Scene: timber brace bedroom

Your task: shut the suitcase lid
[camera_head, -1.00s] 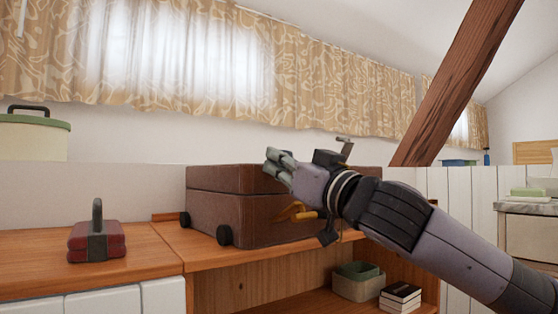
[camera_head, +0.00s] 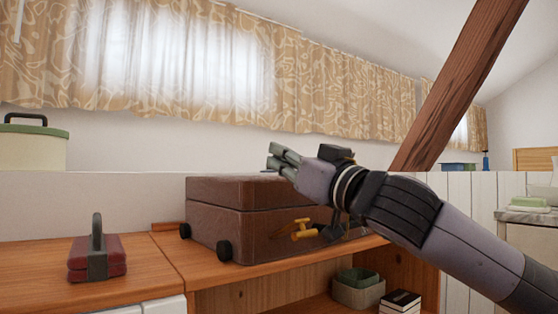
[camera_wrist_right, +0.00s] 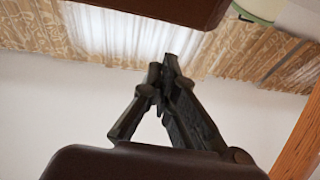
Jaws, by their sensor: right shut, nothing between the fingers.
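The brown suitcase (camera_head: 262,232) lies on the wooden shelf top. Its lid (camera_head: 235,192) looks down on the body, with a seam running along the front; its right part is hidden behind my right arm. A yellow handle-like piece (camera_head: 304,234) shows at the front. My right gripper (camera_head: 277,160) is just above the lid's right part, its fingers pointing left, shut and empty. The right wrist view shows the closed fingers (camera_wrist_right: 164,72) and a brown edge of the suitcase (camera_wrist_right: 160,8), apart from them. My left gripper is not in view.
A red case with a grey handle (camera_head: 97,262) stands left of the suitcase. A green-lidded container (camera_head: 34,145) is at the far left. Boxes (camera_head: 358,288) and books (camera_head: 400,301) sit on the lower shelf. A timber brace (camera_head: 460,85) slants behind my arm.

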